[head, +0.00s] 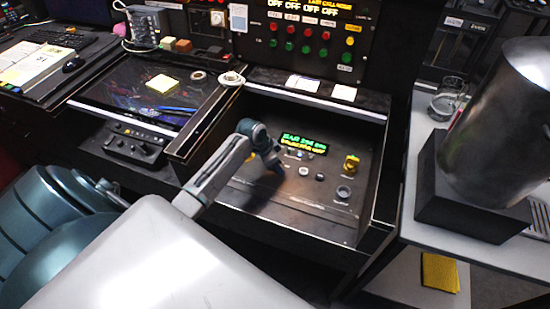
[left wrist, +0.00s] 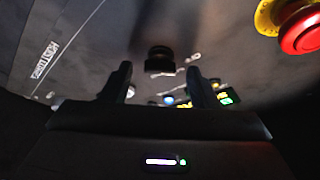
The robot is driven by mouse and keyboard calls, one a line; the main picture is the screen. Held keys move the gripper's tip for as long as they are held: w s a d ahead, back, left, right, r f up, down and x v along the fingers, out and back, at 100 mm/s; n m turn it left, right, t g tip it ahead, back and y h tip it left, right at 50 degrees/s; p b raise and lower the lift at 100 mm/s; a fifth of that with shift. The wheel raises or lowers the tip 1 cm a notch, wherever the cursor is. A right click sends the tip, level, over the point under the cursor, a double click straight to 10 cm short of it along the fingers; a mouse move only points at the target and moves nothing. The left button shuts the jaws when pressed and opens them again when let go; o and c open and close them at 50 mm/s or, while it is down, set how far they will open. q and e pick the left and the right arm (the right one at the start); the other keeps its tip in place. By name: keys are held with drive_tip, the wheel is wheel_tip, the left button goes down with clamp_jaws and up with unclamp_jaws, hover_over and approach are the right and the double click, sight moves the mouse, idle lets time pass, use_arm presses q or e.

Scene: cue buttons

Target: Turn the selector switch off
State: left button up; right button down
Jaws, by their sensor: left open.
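The control panel (head: 262,205) lies in a recessed console. My left gripper (head: 274,164) is over the panel's upper left part, left of the knob. In the left wrist view my left gripper (left wrist: 158,88) is open, with nothing between its fingertips. My right gripper is not in view.
A lit display (head: 303,145) and small round buttons (head: 320,177) share the panel. Raised console walls surround it. A metal pot (head: 497,130) stands at right.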

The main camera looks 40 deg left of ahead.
use_arm(q)
drive_tip(key=b+v, duration=0.1)
drive_tip(key=v, duration=0.9)
drive_tip(key=shift+r, duration=0.3)
drive_tip(key=shift+s, duration=0.1)
